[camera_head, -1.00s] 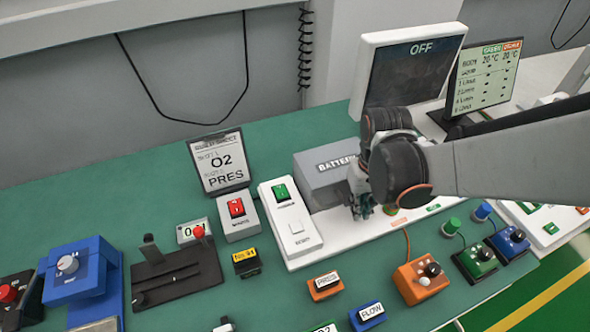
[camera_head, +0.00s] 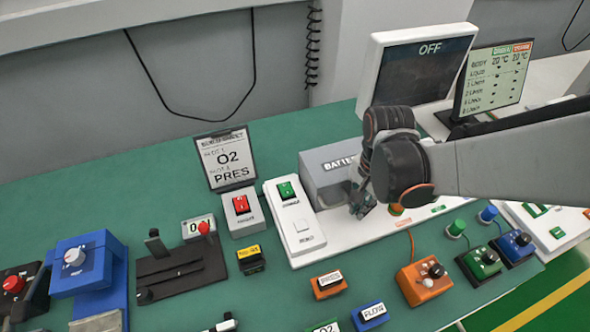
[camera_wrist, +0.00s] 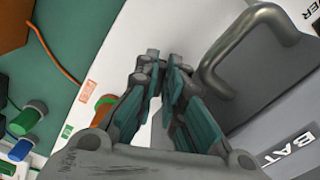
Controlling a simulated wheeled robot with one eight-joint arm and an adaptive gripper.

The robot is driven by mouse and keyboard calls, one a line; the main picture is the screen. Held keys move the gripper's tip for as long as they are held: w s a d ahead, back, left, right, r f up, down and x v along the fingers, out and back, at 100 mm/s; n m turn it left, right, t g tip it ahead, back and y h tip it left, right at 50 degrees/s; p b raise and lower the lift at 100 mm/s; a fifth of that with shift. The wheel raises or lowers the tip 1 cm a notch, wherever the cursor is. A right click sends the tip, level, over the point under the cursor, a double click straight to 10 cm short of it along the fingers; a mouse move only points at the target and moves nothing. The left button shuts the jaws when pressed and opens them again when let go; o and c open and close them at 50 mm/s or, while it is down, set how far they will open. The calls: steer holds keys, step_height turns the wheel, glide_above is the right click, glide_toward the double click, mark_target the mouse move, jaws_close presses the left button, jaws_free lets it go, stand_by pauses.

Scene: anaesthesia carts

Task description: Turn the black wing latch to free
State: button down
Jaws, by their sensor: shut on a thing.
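My gripper (camera_head: 361,210) is low over the white panel (camera_head: 345,232), at the front right side of the grey battery box (camera_head: 322,188). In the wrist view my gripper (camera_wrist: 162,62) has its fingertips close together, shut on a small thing. The black wing latch is not clearly seen; the fingers cover the spot between their tips, so its angle cannot be told. The battery box, with its bent grey handle (camera_wrist: 232,48), lies just to the right of the fingers in the wrist view.
A white monitor reading OFF (camera_head: 420,62) stands behind my gripper. A white switch unit with a green rocker (camera_head: 295,220) is to its left. An orange control box (camera_head: 423,282) and a green one (camera_head: 482,262) are in front right. Green bench top is bare behind the box.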

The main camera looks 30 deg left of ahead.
steer(key=shift+a+m, duration=0.15)
steer(key=shift+m, duration=1)
steer(key=shift+a+m, duration=0.1)
steer(key=shift+m, duration=1.05)
steer(key=c, duration=1.7)
jaws_free()
